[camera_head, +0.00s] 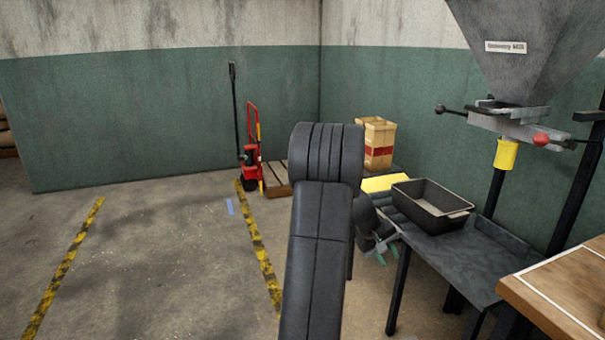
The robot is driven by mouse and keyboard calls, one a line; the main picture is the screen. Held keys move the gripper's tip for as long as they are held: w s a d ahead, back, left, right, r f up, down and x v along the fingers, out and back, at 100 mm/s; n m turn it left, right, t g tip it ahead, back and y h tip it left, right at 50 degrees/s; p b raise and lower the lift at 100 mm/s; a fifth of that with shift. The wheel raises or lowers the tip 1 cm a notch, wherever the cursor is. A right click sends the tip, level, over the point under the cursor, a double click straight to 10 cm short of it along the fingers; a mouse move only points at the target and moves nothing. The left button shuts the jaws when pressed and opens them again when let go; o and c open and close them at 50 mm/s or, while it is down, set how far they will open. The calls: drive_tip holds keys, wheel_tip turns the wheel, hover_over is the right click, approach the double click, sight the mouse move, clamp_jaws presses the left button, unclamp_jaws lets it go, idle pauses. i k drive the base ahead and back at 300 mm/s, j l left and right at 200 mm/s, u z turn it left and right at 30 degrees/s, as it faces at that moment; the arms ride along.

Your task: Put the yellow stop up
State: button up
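A flat yellow plate (384,183) lies at the far end of a short row of dark rollers (405,206), behind a black tray. A yellow collar (506,154) sits on the black post under the grey hopper. I cannot tell for sure which of the two is the yellow stop. My gripper (387,248) is small in view, beside the left edge of the roller stand and nearer than the yellow plate. Its two green-tipped fingers look apart, with nothing seen between them. My arm hides part of the gripper's base.
The black tray (432,205) sits on the rollers beside a grey metal table (470,262). A wooden table (570,290) is at lower right. A crate (378,143) and red pallet jack (250,160) stand behind. The left floor is clear.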

sight(384, 183)
drive_tip(key=i, duration=1.75)
drive_tip(key=i+z, duration=0.1)
drive_tip(key=i, duration=0.5)
drive_tip(key=i+j+z, duration=0.1)
drive_tip(key=i, duration=0.5)
